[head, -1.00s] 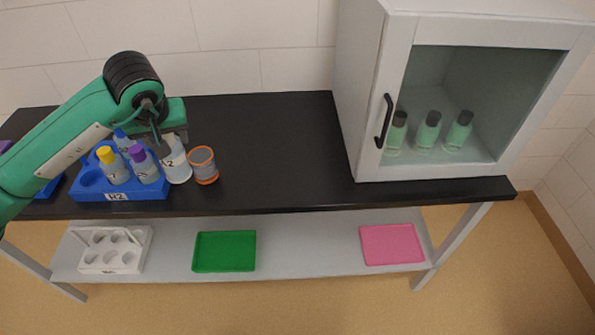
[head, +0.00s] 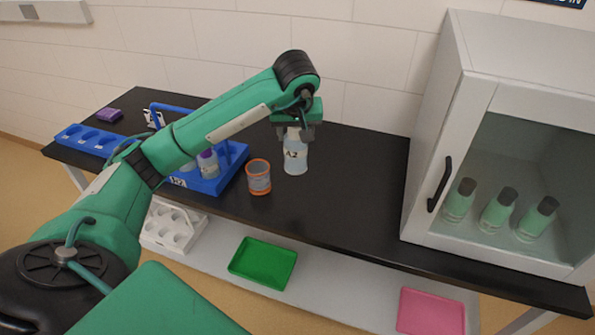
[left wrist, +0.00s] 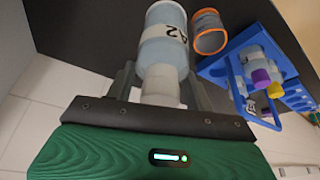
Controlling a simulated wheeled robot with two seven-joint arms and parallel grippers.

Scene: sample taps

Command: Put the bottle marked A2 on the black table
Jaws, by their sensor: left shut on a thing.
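The bottle marked A2 (head: 296,158) is clear with pale liquid and a white label, and hangs upright below my left gripper (head: 294,132). The gripper is shut on its top. In the left wrist view the bottle (left wrist: 165,52) sits between the two fingers (left wrist: 160,88), its A2 label showing. It is over the black table (head: 345,180), right of an orange-rimmed cup (head: 258,178) and apart from it. I cannot tell whether its base touches the table. My right gripper is not in view.
A blue rack (head: 205,186) marked H2 holds bottles left of the cup, partly behind my arm. A white cabinet (head: 432,130) with green bottles stands on the right. Black table is clear between bottle and cabinet. Green (head: 263,263) and pink (head: 430,312) trays lie on the lower shelf.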

